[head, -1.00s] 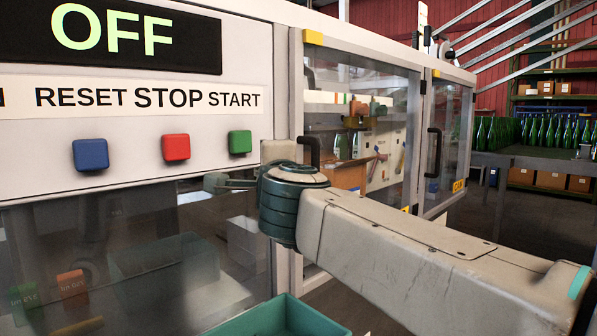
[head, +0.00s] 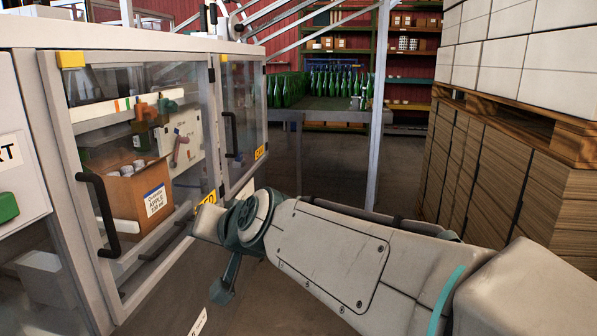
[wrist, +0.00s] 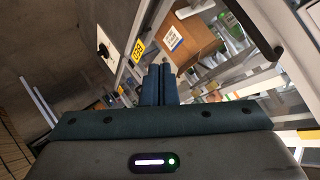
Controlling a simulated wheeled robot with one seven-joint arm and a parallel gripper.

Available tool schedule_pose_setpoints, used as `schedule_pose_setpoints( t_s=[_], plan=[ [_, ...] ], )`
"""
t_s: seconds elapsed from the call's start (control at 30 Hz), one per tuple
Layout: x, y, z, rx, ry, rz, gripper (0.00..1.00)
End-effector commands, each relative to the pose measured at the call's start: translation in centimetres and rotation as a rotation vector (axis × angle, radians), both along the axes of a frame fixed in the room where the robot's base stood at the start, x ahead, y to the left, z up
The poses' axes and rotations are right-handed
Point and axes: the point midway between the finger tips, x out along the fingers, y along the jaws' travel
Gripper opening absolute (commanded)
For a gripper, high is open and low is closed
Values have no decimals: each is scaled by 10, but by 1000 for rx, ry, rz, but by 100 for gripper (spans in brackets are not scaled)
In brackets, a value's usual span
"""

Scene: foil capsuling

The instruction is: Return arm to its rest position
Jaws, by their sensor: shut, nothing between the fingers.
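My gripper shows in the wrist view (wrist: 160,84) with its two dark fingers side by side, shut and empty. In the head view my pale arm reaches in from the lower right, and its wrist end is in front of the machine's glazed doors. A dark teal part hangs below that end (head: 224,285), apart from the machine as far as I can tell. The machine's near glass door (head: 105,90) is shut, with a black handle (head: 100,215). A green button (head: 8,207) is at the left edge.
Behind the glass is a cardboard box (head: 138,195) with pale tops in it. Green bottles (head: 330,88) stand on a table at the back. Stacked cartons and a wooden pallet (head: 520,115) fill the right side. Grey floor is open between machine and stacks.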

Motion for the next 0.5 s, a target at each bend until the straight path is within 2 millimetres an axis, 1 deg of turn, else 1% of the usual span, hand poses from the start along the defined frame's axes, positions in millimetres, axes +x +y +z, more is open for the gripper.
schedule_pose_setpoints(
  t_s=[0.03, 0.07, 0.1, 0.17, 0.2, 0.27, 0.3, 0.4, 0.5],
  plan=[
    [-2, -37, 5, -85, 33, -24, 0],
    [-5, -57, -1, -135, 57, -33, 0],
    [-11, -84, -8, -201, 93, -47, 0],
    [-24, -125, -19, -293, 158, -69, 0],
    [-34, -152, -25, -350, 204, -86, 0],
    [-53, -190, -34, -428, 280, -109, 0],
    [-67, -212, -40, -475, 329, -122, 0],
    [-101, -257, -51, -563, 442, -148, 0],
    [-127, -286, -59, -620, 524, -165, 0]
  ],
)
